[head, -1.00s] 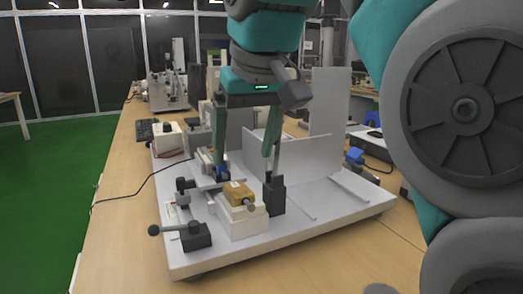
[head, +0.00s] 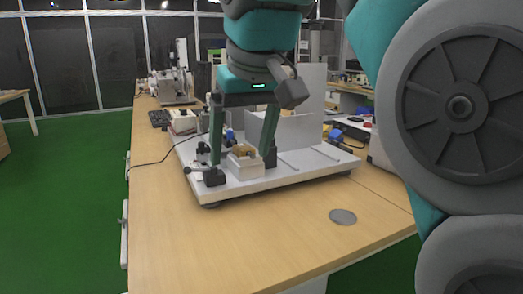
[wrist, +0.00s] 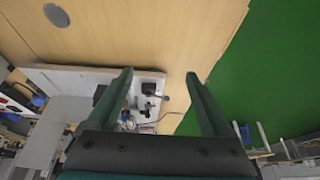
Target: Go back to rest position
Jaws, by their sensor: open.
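My gripper (head: 240,168) hangs from my arm in the middle of the head view, with two green fingers pointing down and apart. Nothing shows between the fingers in the wrist view (wrist: 160,78). In the head view the fingers overlap the white test fixture (head: 300,170) on the wooden table. The wrist view shows the fixture (wrist: 70,80) beyond the fingertips, apart from them. A yellow-brown block (head: 243,150) sits on a white holder on the fixture, partly hidden by a finger.
The wooden table (head: 170,240) has a clear front area with a grey disc (head: 343,216) lying on it. A machine (head: 170,86) and a keyboard (head: 159,118) stand at the back left. Green floor (head: 70,230) lies open to the left.

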